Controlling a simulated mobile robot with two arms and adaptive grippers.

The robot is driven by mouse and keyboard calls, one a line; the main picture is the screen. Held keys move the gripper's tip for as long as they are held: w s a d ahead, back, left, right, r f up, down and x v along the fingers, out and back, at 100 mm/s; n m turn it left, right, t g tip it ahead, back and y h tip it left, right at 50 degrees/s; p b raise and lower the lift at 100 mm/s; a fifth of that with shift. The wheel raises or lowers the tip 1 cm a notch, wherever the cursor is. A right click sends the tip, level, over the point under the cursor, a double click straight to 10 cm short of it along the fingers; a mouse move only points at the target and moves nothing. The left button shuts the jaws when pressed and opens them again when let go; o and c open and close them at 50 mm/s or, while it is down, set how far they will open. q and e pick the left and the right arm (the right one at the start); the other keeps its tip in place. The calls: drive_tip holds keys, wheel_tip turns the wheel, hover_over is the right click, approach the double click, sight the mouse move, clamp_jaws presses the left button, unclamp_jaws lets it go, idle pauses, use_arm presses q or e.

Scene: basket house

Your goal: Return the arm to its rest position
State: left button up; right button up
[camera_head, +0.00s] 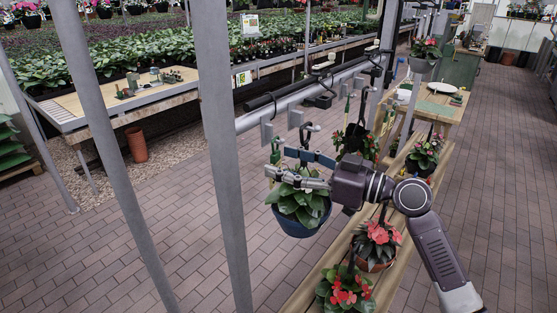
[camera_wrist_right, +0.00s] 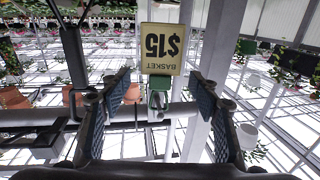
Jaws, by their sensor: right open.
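My right gripper (camera_head: 279,165) is in the middle of the head view, with its arm coming in from the lower right. Its fingers point left, and it overlaps the top of a leafy plant in a dark blue hanging pot (camera_head: 300,222); I cannot tell whether they touch. In the right wrist view the gripper (camera_wrist_right: 158,85) is open, with blue-padded fingers apart and nothing gripped. An upside-down "BASKET $15" sign (camera_wrist_right: 162,49) shows beyond the fingertips. My left gripper is not in view.
A metal rail with hooks (camera_head: 290,101) runs above the pot. Grey posts (camera_head: 222,130) stand to the left. A wooden bench (camera_head: 321,275) bears red-flowered pots (camera_head: 376,245). A potting table (camera_head: 70,121) stands at the left. The brick floor is open at the right.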

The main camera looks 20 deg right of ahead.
drive_tip(key=v, duration=1)
drive_tip(key=s+a+f+m+g+h, duration=0.15)
drive_tip(key=s+f, duration=0.25)
drive_tip(key=f, duration=0.5)
drive_tip(key=s+a+f+g+h, duration=0.2)
drive_tip(key=s+a+f+h, duration=0.1)
drive_tip(key=f, duration=0.6)
drive_tip(key=s+a+f+m+g+h, duration=0.1)
drive_tip(key=s+a+f+g+h, duration=0.2)
drive_tip(key=f, duration=0.6)
drive_tip(key=s+d+f+m+g+h, duration=0.1)
drive_tip(key=s+d+f+m+h, duration=0.15)
drive_tip(key=s+f, duration=0.4)
drive_tip(key=s+d+f+m+g+h, duration=0.1)
drive_tip(key=s+d+f+m+h, duration=0.2)
drive_tip(key=s, duration=0.7)
wheel_tip(320, 180, down, 28)
drive_tip(key=s+a+g+b, duration=0.1)
drive_tip(key=s+b, duration=0.1)
drive_tip(key=b, duration=0.1)
drive_tip(key=s+d+f+g+b, duration=0.1)
drive_tip(key=s+d+f+b, duration=0.1)
drive_tip(key=s+f, duration=1.5)
wheel_tip(320, 180, down, 2)
drive_tip(key=shift+s+d+f+n, duration=0.15)
drive_tip(key=shift+d+n, duration=0.25)
drive_tip(key=shift+g, duration=0.25)
